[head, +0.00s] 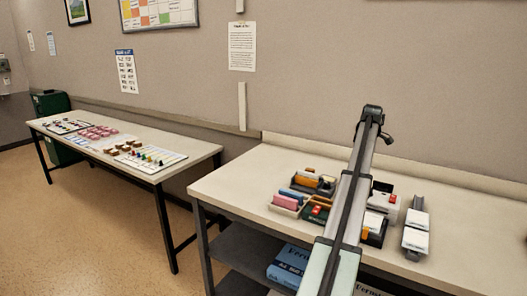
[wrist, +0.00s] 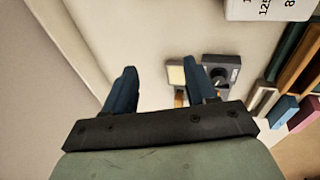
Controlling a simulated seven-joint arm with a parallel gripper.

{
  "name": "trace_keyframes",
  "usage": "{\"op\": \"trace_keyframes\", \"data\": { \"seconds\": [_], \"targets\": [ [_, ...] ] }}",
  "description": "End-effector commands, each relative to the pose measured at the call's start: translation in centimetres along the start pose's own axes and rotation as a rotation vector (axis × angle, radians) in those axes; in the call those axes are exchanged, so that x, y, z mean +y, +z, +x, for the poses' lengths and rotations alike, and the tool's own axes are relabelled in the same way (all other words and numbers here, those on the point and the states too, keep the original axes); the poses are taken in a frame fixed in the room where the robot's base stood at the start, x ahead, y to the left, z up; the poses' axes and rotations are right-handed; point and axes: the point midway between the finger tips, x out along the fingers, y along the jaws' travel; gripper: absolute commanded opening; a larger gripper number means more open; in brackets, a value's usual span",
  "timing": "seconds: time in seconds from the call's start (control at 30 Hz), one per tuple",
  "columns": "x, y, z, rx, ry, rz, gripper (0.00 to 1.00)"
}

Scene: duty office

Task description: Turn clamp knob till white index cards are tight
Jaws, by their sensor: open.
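White index cards (head: 416,221) appear as pale stacks on grey holders at the right of the desk group in the head view. In the wrist view, a dark grey block with a round dark part (wrist: 220,74), possibly the clamp knob, sits beside a pale pad (wrist: 177,74). My gripper (wrist: 160,78) is open and empty, with its right finger overlapping these things in the picture. I cannot tell how tight any cards are.
Coloured card boxes (head: 288,200) stand left of my arm on the desk (head: 250,180). A white printed block (wrist: 270,8) is at the wrist view's upper right. Blue boxes (head: 290,266) sit on the shelf below. The desk's left and front right are clear.

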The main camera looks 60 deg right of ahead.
Motion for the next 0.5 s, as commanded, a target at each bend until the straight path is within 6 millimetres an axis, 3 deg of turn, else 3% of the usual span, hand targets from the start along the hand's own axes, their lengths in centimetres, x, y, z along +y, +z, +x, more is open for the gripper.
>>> {"op": "trace_keyframes", "data": {
  "seconds": [0.2,0.33,0.5],
  "targets": [
    [1.2,2.7,0.0,-0.154,0.113,-0.017,0.57],
    [1.7,3.1,-0.1,-0.241,0.174,-0.047,0.57],
    [1.9,0.9,-0.1,-0.336,0.243,-0.114,0.57]
  ]
}}
